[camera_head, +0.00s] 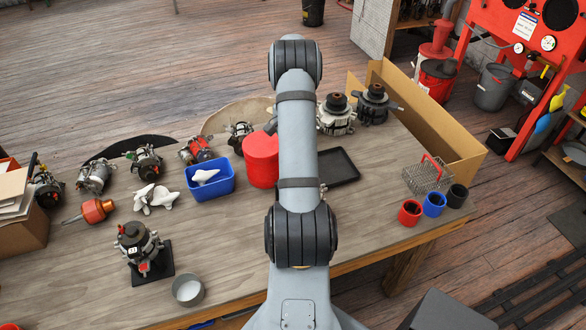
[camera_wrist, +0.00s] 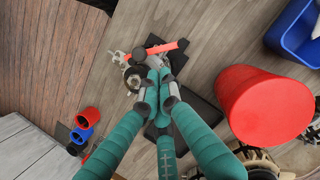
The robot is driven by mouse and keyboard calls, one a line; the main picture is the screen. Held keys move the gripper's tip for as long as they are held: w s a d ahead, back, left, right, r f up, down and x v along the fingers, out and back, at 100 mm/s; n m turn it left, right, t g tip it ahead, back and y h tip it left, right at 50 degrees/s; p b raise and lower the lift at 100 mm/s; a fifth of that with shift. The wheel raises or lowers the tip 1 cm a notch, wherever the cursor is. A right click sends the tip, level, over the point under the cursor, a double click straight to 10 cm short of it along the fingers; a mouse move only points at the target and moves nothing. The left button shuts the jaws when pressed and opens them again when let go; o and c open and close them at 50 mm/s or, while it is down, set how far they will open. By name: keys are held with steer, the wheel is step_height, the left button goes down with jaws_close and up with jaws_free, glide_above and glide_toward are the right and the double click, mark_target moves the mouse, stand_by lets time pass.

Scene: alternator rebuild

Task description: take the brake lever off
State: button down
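A grey metal unit (camera_wrist: 134,77) with a dark round part lies on the bench in the wrist view. I cannot tell which part is the brake lever. The tips are drawn close together at the unit's right side, below the red bar. Whether they touch or hold anything is unclear. In the camera_head view my arm hides the gripper and most of that spot; a small metal bit (camera_head: 323,190) shows beside the arm.
A red cylinder (camera_head: 262,163) stands near the arm, with a blue bin (camera_head: 212,184) left of it. A black tray (camera_head: 337,166), a wire basket (camera_head: 427,177) and several cups (camera_head: 410,212) are to the right. Several alternators line the bench's left and back.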

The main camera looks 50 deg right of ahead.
steer(key=shift+s+a+f, duration=0.15)
steer(key=shift+s+a, duration=0.2)
steer(key=shift+a, duration=0.05)
steer(key=shift+s+a+f+m+t+y+b, duration=0.15)
steer(key=shift+s+a+m+t+b, duration=0.1)
steer(key=shift+m+b, duration=0.45)
steer(key=shift+s+a+r+m+t+y+b, duration=0.15)
steer(key=shift+s+a+m+b, duration=0.2)
steer(key=shift+m, duration=0.55)
steer(key=shift+f, duration=0.1)
steer(key=shift+s+a+m+b, duration=0.1)
steer(key=shift+a+m+b, duration=0.1)
steer(key=shift+m+b, duration=0.45)
steer(key=shift+s+a+m+t+b, duration=0.1)
steer(key=shift+a+m+t+b, duration=0.15)
steer(key=shift+m+b, duration=0.25)
steer(key=shift+s+a+m+t+b, duration=0.15)
steer(key=shift+m+t+b, duration=0.1)
steer(key=shift+m, duration=0.4)
steer(key=shift+a+m+t+b, duration=0.2)
steer(key=shift+a+m+b, duration=0.1)
steer(key=shift+m+b, duration=0.35)
steer(key=shift+a+m+t+b, duration=0.2)
steer(key=shift+a+m+b, duration=0.1)
steer(key=shift+m+b, duration=0.35)
stand_by(2.8)
